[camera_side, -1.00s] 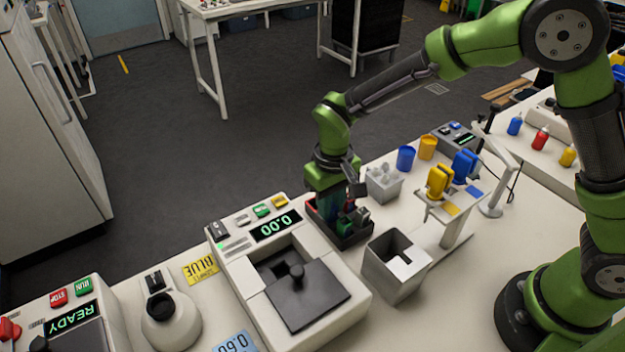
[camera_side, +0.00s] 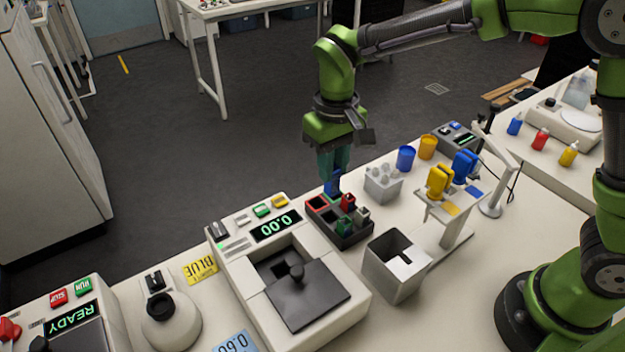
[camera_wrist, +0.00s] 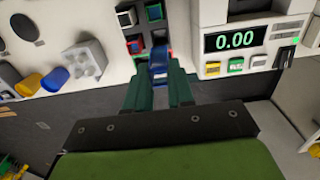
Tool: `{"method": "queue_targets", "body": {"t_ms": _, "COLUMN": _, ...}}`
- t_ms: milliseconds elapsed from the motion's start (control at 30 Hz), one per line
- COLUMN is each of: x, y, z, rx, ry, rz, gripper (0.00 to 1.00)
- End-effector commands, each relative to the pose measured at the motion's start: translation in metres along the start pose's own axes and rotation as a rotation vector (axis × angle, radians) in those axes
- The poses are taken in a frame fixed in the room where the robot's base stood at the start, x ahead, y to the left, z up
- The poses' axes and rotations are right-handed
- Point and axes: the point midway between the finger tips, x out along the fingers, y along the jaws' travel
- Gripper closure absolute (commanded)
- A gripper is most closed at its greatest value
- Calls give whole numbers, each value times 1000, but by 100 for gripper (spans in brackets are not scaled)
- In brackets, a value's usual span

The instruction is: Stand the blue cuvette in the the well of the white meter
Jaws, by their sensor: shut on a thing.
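The blue cuvette (camera_side: 332,183) is held upright between the teal fingers of my gripper (camera_side: 333,170), just above the dark rack (camera_side: 338,230). My gripper is shut on it; in the wrist view the cuvette (camera_wrist: 159,68) shows between the fingertips (camera_wrist: 160,80). The rack holds a red, a green and a grey cuvette, and some of its slots are empty. The white meter (camera_side: 240,262) stands left of the rack and its display reads 0.00. A dark recess with a dark knobbed lid plate (camera_side: 310,302) is on its top. I cannot tell how deep the recess is.
A grey open-topped box (camera_side: 395,270) stands right of the meter. A small grey block (camera_side: 383,184) and blue and yellow cups (camera_side: 405,158) are behind it. A stand with yellow and blue pieces (camera_side: 450,195) is farther right. A yellow BLUE label (camera_side: 200,268) lies left of the meter.

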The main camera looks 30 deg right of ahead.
Motion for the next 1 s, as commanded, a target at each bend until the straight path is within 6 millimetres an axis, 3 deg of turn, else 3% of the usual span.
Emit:
{"method": "queue_targets", "body": {"t_ms": 133, "x": 1, "y": -4, "z": 2, "rx": -11, "ry": -1, "rz": 0, "gripper": 94}}
{"method": "queue_targets", "body": {"t_ms": 233, "x": 5, "y": -22, "z": 9, "rx": -53, "ry": -8, "rz": 3, "gripper": 94}}
{"method": "queue_targets", "body": {"t_ms": 500, "x": 12, "y": -108, "z": 41, "rx": -135, "ry": -9, "rz": 6, "gripper": 94}}
{"method": "queue_targets", "body": {"t_ms": 667, "x": 13, "y": -144, "z": 57, "rx": -90, "ry": -4, "rz": 3, "gripper": 94}}
{"method": "queue_targets", "body": {"t_ms": 1000, "x": 21, "y": -147, "z": 56, "rx": 2, "ry": -2, "rz": 1, "gripper": 94}}
